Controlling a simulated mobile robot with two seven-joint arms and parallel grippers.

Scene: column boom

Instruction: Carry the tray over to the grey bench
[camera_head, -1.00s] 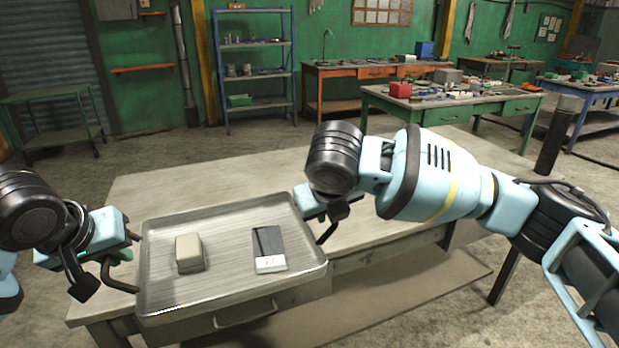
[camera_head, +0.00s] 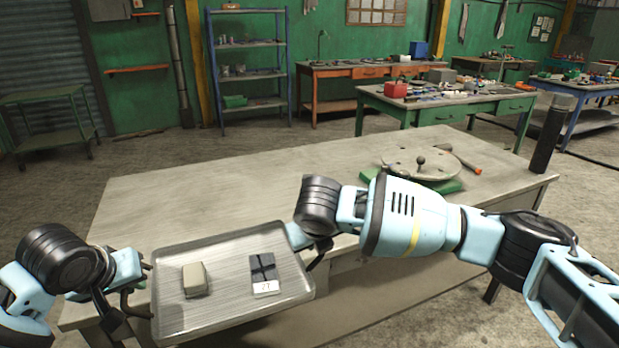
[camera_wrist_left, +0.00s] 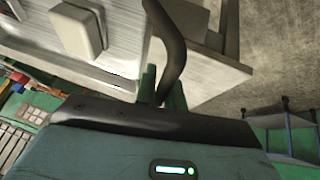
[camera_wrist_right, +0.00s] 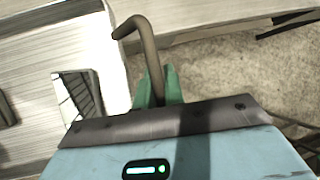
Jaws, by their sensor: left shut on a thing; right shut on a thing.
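A shallow metal tray (camera_head: 228,262) is held level between my two grippers, in front of and overlapping the front edge of the grey-topped bench (camera_head: 190,205) in the head view. A beige block (camera_head: 194,280) and a dark box with a white label (camera_head: 263,271) lie on it, apart. My left gripper (camera_head: 135,285) is shut on the tray's left handle; the dark handle (camera_wrist_left: 172,45) shows between green fingertips in the left wrist view. My right gripper (camera_head: 313,258) is shut on the right handle (camera_wrist_right: 147,52). Whether the tray touches the bench is unclear.
A round plate (camera_head: 420,163) with a dark knob sits on a green base at the bench's right, beside an orange-handled tool (camera_head: 468,166). The bench's left and middle top is clear. A cluttered green bench (camera_head: 440,104) and blue shelves (camera_head: 250,70) stand behind.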

